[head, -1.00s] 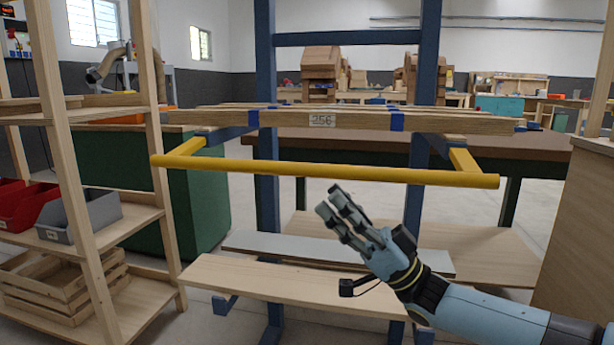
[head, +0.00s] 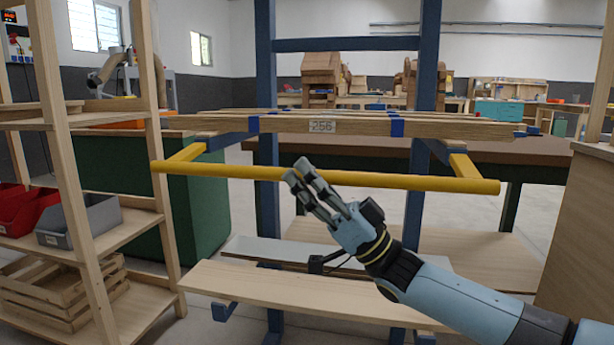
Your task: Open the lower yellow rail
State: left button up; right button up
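A yellow rail (head: 400,181) runs across the front of a blue rack, level and joined to yellow side arms at both ends. It is the only yellow rail in view. My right gripper (head: 297,171) reaches in from the lower right. Its fingers point up and left and overlap the rail left of its middle, hiding a short piece of it. The fingers look apart with nothing between them. I cannot tell whether they touch the rail. My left gripper is not in view.
Timber boards (head: 360,125) with a "256" label lie on the rack above the rail. A low plank (head: 300,297) lies below. A wooden shelf (head: 75,180) with a grey bin (head: 80,222) stands at left, a wooden cabinet (head: 580,235) at right.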

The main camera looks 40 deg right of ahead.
grip_shut()
jog(key=shift+r, duration=0.1)
jog(key=m+h+p, duration=0.1)
jog(key=r+m+t+h+p, duration=0.1)
jog(key=shift+r+m+p, duration=0.25)
jog(key=shift+m+p, duration=0.05)
jog(key=shift+m, duration=0.1)
notch_tip(320, 180, up, 2)
jog(key=m+t+h+p, duration=0.2)
jog(key=m+h+p, duration=0.2)
jog(key=m, duration=0.1)
jog(key=shift+m+h+p, duration=0.4)
jog(key=shift+m+h, duration=0.2)
jog(key=shift+h, duration=0.2)
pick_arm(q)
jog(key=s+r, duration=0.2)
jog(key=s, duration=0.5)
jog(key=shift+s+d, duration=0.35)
pick_arm(e)
jog(key=shift+f, duration=0.2)
